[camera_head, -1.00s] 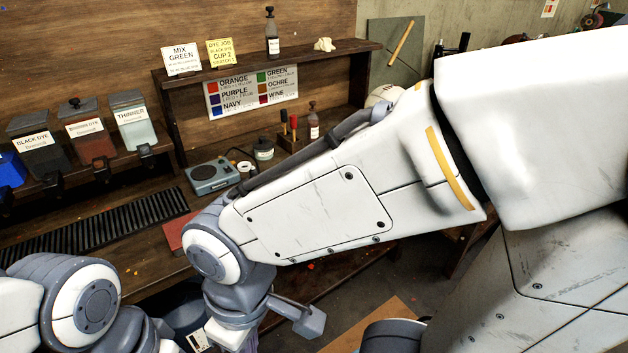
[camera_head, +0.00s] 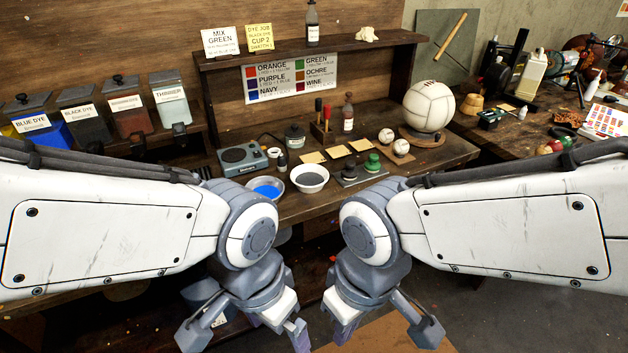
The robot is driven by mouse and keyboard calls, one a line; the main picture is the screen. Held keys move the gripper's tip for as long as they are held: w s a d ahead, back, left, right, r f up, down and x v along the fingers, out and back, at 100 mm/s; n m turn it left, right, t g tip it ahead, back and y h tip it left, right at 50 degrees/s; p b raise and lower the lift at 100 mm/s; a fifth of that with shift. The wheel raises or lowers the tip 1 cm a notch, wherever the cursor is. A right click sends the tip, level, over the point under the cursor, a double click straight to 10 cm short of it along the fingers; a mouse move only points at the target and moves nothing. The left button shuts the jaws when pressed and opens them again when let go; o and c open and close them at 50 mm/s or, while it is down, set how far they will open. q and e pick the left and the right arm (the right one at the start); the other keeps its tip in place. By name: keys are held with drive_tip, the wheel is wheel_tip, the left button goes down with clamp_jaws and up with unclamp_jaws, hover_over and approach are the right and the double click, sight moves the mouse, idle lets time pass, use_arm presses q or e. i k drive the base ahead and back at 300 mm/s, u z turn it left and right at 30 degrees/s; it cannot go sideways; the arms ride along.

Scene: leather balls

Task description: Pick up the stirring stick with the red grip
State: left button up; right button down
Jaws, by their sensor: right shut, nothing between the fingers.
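The stirring stick with the red grip (camera_head: 318,107) stands upright in a small wooden block (camera_head: 322,131) on the bench, below the colour chart. A stick with a darker red grip (camera_head: 327,113) stands just to its right. The lower parts of both sticks are hidden. My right gripper (camera_head: 345,332) is shut and empty, low in front of the bench. My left gripper (camera_head: 296,334) hangs low to its left, partly cut by the frame's lower edge; its jaw opening is unclear. Both grippers are well apart from the stick.
Bowls of blue (camera_head: 265,188) and grey (camera_head: 310,178) liquid stand at the bench's front edge. A blue-grey scale (camera_head: 243,160) and a dark pot (camera_head: 295,136) are left of the block. A bottle (camera_head: 347,117) and a large white ball (camera_head: 428,106) are right of it.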

sight(327, 108)
drive_tip(key=z, duration=0.95)
drive_tip(key=k, duration=1.25)
drive_tip(key=z, duration=1)
drive_tip(key=i, duration=0.8)
drive_tip(key=u, duration=0.35)
drive_tip(key=i, duration=1.6)
drive_tip(key=u, duration=1.4)
drive_tip(key=i, duration=0.9)
drive_tip(key=u, duration=0.95)
